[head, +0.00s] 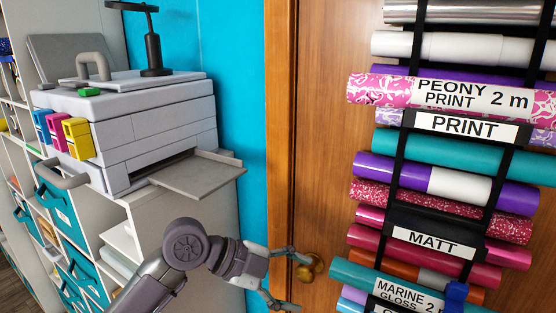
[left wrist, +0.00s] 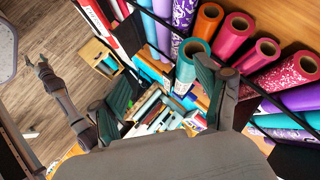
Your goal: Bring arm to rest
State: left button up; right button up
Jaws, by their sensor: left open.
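My left arm comes in from the bottom of the head view. Its gripper (head: 292,279) is open and empty, in front of the wooden door near the brass knob and left of the roll rack. In the left wrist view the two fingers of the left gripper (left wrist: 163,98) stand wide apart. A teal roll (left wrist: 186,70) shows close to the right-hand finger, partly hidden; I cannot tell whether they touch. Another arm, mine, shows at the left of that view, with its small gripper (left wrist: 36,64); its jaw state is unclear. The right gripper is not in the head view.
A rack of vinyl rolls hangs at the right, with a pink patterned roll (head: 365,88), a "MATT" label (head: 434,240) and a teal "MARINE" roll (head: 350,272). A grey printer (head: 160,125) with an extended tray (head: 200,175) stands on shelving at the left. Wooden floor (left wrist: 45,110) is clear.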

pick_arm(q)
jog(key=s+a+f+n+t+y, duration=0.1)
jog(key=s+a+f+n, duration=0.25)
jog(key=f, duration=0.25)
jog(key=s+a+f+n+t+y, duration=0.1)
jog(key=s+a+f+n+y, duration=0.1)
jog(key=f+n, duration=0.35)
jog(key=s+a+f+n+t+y, duration=0.1)
jog(key=s+a+f+n, duration=0.2)
jog(key=f, duration=0.4)
jog(key=s+a+f+n+g+y, duration=0.1)
jog(key=s+a+f+n+y, duration=0.3)
jog(key=s+a+n, duration=0.3)
jog(key=s+a+f+n+y, duration=0.4)
jog(key=s+a+n, duration=0.1)
jog(key=s+a, duration=0.4)
notch_tip(320, 180, down, 27)
jog(key=s+g, duration=0.1)
jog(key=s+a+f+g, duration=0.1)
jog(key=s+a+f, duration=0.2)
jog(key=s+f, duration=1.2)
jog(key=shift+s+m, duration=0.4)
jog(key=shift+s, duration=0.15)
